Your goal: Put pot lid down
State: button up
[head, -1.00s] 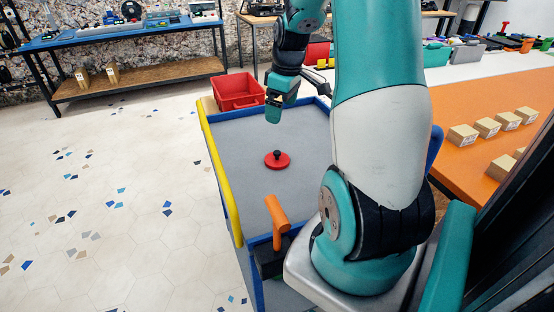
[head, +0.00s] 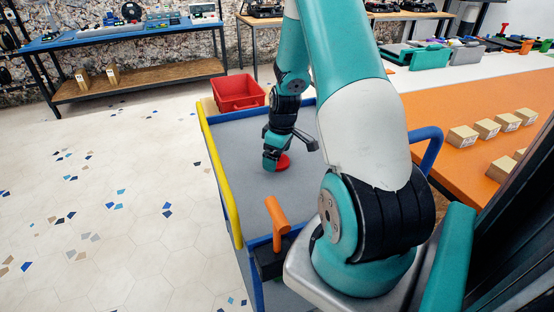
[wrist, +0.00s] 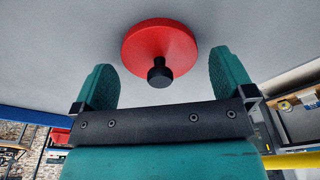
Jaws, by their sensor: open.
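The red pot lid (head: 283,163) lies on the grey top of the cart (head: 236,160), partly hidden by my gripper in the head view. In the wrist view the round red lid (wrist: 150,42) shows its black knob (wrist: 159,73) pointing toward my gripper. My gripper (head: 271,165) is low over the cart top beside the lid. In the wrist view its two teal fingers (wrist: 164,86) are spread wide, with the knob in the gap between them and no finger touching it.
A red bin (head: 238,93) stands behind the cart. The cart has a yellow rail (head: 222,180) on the left and an orange-handled piece (head: 277,214) at its near edge. Cardboard boxes (head: 486,128) stand on the orange table at right. The cart's left half is clear.

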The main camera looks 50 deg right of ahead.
jog(key=shift+f, duration=0.15)
jog(key=c, duration=0.9)
